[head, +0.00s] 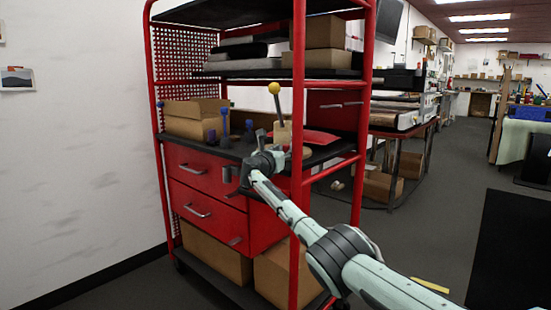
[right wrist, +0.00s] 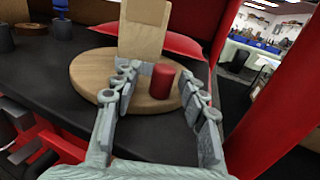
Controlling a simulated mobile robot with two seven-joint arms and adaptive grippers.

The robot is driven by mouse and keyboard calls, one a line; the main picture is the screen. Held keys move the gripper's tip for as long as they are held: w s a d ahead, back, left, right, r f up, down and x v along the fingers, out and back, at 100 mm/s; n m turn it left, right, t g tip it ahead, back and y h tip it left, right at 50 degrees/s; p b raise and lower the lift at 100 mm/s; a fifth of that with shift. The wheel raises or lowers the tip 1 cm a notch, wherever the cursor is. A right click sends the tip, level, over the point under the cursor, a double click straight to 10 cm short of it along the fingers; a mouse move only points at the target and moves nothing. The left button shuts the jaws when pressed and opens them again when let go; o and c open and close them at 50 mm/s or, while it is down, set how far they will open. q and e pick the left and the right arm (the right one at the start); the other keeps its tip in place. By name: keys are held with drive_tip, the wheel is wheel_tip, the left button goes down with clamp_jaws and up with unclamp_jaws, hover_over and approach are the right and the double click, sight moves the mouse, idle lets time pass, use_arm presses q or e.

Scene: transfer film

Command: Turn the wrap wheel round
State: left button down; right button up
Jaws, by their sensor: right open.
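The wrap wheel is a round wooden disc (right wrist: 88,78) lying flat on the dark shelf in the right wrist view. A red peg (right wrist: 162,82) stands on its near side and an upright wooden block (right wrist: 145,30) stands behind the peg. In the head view the block (head: 282,133) shows on the cart shelf below a yellow ball, with the disc mostly hidden by my arm. My right gripper (head: 262,160) is at the shelf's front. In the wrist view its open fingers (right wrist: 158,90) reach over the disc's near part, on either side of the peg. My left gripper is out of view.
The red cart's upright post (head: 298,100) stands close to my right arm. Blue-topped pieces (head: 225,128) and cardboard boxes (head: 195,118) stand left on the shelf. A red flat item (right wrist: 165,38) lies behind the disc. Red drawers (head: 205,180) are below.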

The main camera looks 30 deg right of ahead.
drive_tip(key=v, duration=1)
drive_tip(key=shift+s, duration=0.25)
